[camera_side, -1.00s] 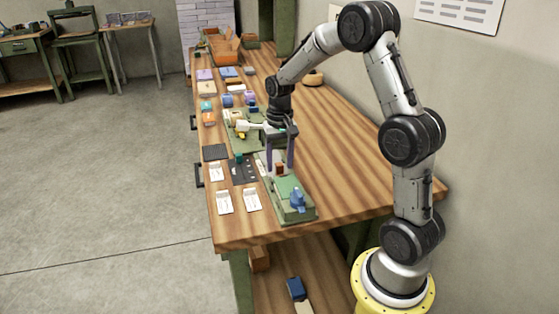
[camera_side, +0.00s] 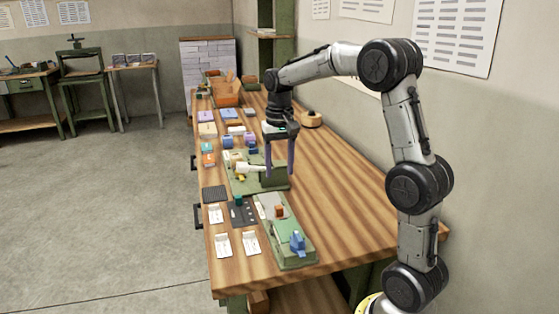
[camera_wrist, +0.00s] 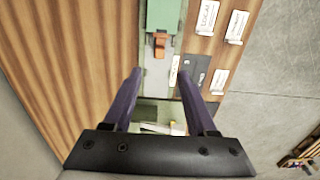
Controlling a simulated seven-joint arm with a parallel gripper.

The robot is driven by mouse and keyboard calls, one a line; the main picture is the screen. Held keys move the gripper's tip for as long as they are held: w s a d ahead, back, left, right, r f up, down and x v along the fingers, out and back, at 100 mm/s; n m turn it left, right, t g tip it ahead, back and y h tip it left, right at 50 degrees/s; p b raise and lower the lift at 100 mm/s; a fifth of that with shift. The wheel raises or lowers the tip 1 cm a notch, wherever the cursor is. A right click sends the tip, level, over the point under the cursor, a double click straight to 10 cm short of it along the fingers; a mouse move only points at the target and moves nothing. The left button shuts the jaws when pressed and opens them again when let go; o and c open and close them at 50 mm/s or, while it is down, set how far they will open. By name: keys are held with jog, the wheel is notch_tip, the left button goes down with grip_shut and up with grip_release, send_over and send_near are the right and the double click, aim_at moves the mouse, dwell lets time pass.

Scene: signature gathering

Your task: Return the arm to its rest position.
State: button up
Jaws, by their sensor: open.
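My gripper (camera_side: 279,160) hangs fingers-down above the workbench (camera_side: 340,185), in front of a green fixture with a white-headed tool (camera_side: 246,168). Its two purple fingers are apart with nothing between them. In the wrist view my gripper (camera_wrist: 157,85) also shows open and empty, with the bench below. A green device with a blue part (camera_side: 297,241) and an orange block (camera_side: 279,211) lies nearer on the bench. Whether the fingers clear the green fixture behind them cannot be told exactly.
White cards (camera_side: 222,245) and a dark plate (camera_side: 242,214) lie at the bench's near left. Small coloured blocks line the left edge. An orange bin (camera_side: 227,97) stands at the far end. The bench's right half is mostly clear.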

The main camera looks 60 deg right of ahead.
jog(key=shift+r, duration=0.95)
jog(key=s+a+r+n+t, duration=0.35)
jog(key=s+a+r, duration=0.5)
jog(key=a, duration=0.45)
jog(key=s+a+f+n+t, duration=0.1)
jog(key=s+a+f+n, duration=0.1)
jog(key=s+f, duration=0.2)
jog(key=s+a+f+n+t, duration=0.1)
jog(key=s+a+f+n, duration=0.1)
jog(key=s, duration=0.5)
notch_tip(320, 180, down, 2)
jog(key=shift+s+a+f+n, duration=0.2)
jog(key=shift+s+a+n, duration=0.15)
jog(key=shift+n, duration=0.4)
